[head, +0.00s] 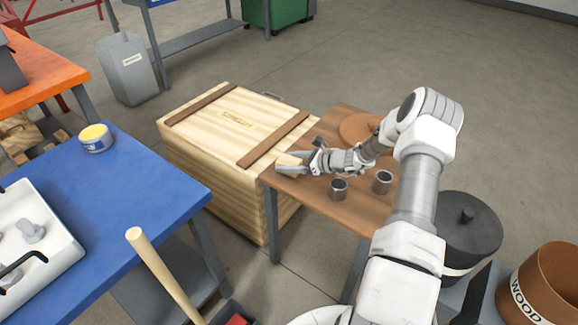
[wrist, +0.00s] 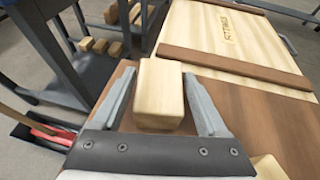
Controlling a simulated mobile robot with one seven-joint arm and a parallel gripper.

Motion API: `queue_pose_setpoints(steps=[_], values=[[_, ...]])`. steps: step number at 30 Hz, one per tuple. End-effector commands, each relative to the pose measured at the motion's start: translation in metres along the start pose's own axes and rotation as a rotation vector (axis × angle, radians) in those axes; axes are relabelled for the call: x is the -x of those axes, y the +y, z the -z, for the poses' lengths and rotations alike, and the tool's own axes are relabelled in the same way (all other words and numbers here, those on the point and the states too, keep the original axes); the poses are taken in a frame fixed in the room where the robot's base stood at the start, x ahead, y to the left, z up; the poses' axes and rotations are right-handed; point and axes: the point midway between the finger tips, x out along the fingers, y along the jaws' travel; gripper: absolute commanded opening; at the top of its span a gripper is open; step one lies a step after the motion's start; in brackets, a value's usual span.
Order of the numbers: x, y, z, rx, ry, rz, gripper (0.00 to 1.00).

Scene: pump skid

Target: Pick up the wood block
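A pale wood block (wrist: 160,95) rests near the corner of the brown wooden table (head: 331,194). It also shows at the tip of my arm in the head view (head: 287,160). My gripper (wrist: 160,76) is open, with one finger on each side of the block. In the wrist view a gap shows between the block and each finger. A second pale wooden piece (wrist: 269,168) shows partly at the lower right of the wrist view.
A large wooden crate (head: 225,125) stands close beside the table. Two grey metal cups (head: 339,190) (head: 382,182) and a round brown disc (head: 357,128) are on the table. More wood blocks (wrist: 97,45) lie on a shelf beyond. A blue table (head: 150,190) stands to the left.

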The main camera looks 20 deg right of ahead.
Motion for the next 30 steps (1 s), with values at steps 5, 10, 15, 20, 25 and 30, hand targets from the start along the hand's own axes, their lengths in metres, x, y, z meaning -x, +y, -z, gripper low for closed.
queue_pose_setpoints(steps=[5,10,15,20,25,30], values=[[0.0,0.0,0.0,0.0,0.0,0.0,0.42],[0.0,0.0,0.0,0.0,0.0,0.0,0.11],[0.0,0.0,0.0,0.0,0.0,0.0,0.06],[0.001,0.0,-0.003,0.0,-0.001,0.0,0.06],[0.007,0.0,-0.016,0.001,-0.001,0.0,0.06],[0.018,-0.001,-0.044,0.004,-0.001,0.001,0.06]])
